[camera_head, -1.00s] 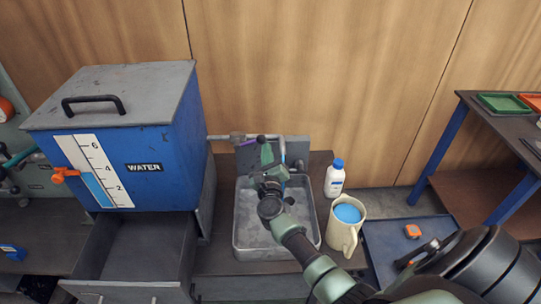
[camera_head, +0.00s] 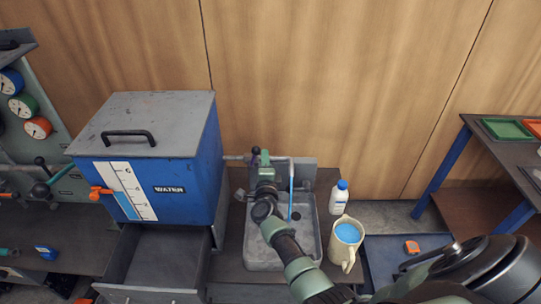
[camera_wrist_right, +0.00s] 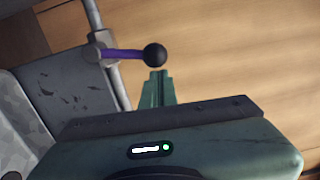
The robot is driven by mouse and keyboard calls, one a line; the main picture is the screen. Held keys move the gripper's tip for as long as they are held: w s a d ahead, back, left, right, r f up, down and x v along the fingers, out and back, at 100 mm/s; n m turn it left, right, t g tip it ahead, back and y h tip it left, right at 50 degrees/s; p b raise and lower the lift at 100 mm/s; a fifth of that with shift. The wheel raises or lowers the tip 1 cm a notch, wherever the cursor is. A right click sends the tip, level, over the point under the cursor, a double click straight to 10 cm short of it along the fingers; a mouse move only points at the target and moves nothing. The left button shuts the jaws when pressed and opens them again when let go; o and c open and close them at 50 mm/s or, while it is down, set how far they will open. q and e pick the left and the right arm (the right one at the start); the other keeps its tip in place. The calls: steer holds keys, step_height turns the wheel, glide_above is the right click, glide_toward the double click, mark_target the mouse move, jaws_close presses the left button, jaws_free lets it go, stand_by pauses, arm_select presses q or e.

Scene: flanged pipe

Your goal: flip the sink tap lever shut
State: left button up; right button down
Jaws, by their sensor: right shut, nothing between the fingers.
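The tap's grey pipe (camera_head: 236,157) runs from the blue water tank to the sink (camera_head: 266,254). A blue streak (camera_head: 291,180) hangs below its spout. The lever's black ball (camera_head: 256,150) shows just left of my right gripper (camera_head: 265,156) in the head view. In the right wrist view the purple lever (camera_wrist_right: 123,54) sticks out sideways from the pipe joint and ends in its black ball. My right gripper is shut and empty, its fingertips just below the ball in that picture; I cannot tell whether they touch. My left gripper is out of view.
The water tank (camera_head: 192,162) stands left of the sink. A white bottle (camera_head: 339,199) and a cream jug (camera_head: 345,252) with blue liquid stand to the right. A wooden wall (camera_head: 330,80) is close behind the tap. My right arm crosses over the sink.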

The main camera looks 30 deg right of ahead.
steer(key=shift+w+a+r+n+p, duration=0.25)
steer(key=shift+a+n, duration=0.15)
steer(key=shift+n, duration=0.1)
steer(key=shift+w+a+r+n+p, duration=0.1)
steer(key=shift+w+a+r+n, duration=0.1)
steer(key=shift+a+n, duration=0.25)
steer(key=shift+w+a+r, duration=0.15)
steer(key=shift+w+a, duration=0.05)
steer(key=shift+a, duration=0.05)
steer(key=shift+r, duration=0.1)
